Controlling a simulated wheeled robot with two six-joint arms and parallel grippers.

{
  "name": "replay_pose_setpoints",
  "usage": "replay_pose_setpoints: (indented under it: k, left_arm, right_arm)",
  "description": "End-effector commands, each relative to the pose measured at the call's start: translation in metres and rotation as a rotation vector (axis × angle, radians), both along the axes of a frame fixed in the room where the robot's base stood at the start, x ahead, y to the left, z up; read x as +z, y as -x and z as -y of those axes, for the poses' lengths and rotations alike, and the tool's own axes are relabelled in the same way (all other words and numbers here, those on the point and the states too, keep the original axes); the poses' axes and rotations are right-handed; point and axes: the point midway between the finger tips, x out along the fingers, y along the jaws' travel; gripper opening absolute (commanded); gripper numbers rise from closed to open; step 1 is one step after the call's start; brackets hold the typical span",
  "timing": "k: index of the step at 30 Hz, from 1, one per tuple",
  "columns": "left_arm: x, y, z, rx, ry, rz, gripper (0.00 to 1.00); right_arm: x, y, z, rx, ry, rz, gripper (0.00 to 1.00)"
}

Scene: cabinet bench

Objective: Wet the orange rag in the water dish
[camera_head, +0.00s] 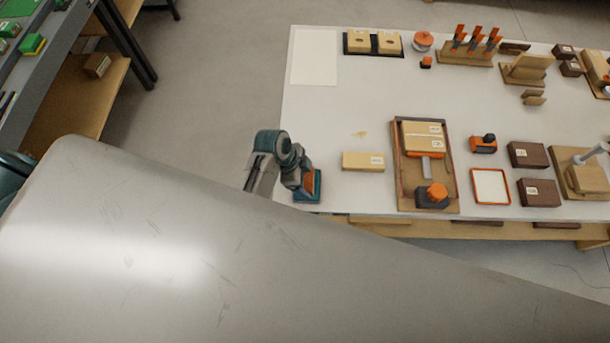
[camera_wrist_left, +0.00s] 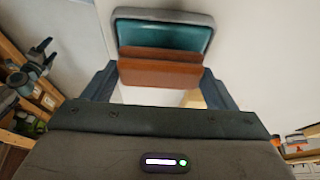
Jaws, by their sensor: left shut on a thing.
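My left gripper (camera_head: 298,183) is at the left end of the white table, shut on the orange rag (camera_head: 307,181). In the left wrist view, the rag (camera_wrist_left: 160,68) shows as a folded brown-orange piece between the fingers (camera_wrist_left: 158,88). The water dish (camera_head: 313,198) has a teal inside and lies right at the gripper. In the left wrist view, the dish (camera_wrist_left: 163,14) has a grey rim, and the rag overlaps its near side. I cannot tell whether the rag touches the water. My right gripper is not in view.
A tan block (camera_head: 362,161) lies just right of the gripper. A wooden tray (camera_head: 398,190) with blocks stands farther right, beside an orange-rimmed white tray (camera_head: 491,187). A white sheet (camera_head: 314,57) lies at the far left corner. The table between sheet and gripper is clear.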

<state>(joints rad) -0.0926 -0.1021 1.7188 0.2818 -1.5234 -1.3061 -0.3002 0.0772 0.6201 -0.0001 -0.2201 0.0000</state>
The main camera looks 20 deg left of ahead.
Motion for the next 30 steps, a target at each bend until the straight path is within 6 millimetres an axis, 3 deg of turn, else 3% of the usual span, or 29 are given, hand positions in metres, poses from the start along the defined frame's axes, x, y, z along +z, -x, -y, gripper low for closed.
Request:
replay_pose_setpoints:
  k: [3,18,30]
  left_arm:
    - [0.016,0.000,0.000,0.000,0.001,0.001,0.61]
    - [0.051,-0.002,0.000,0.001,0.002,0.005,0.61]
    - [0.059,-0.001,0.000,0.000,0.001,0.004,0.61]
  right_arm:
    - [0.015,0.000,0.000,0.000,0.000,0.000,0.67]
    - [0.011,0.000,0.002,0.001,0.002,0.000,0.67]
    - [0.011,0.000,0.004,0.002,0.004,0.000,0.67]
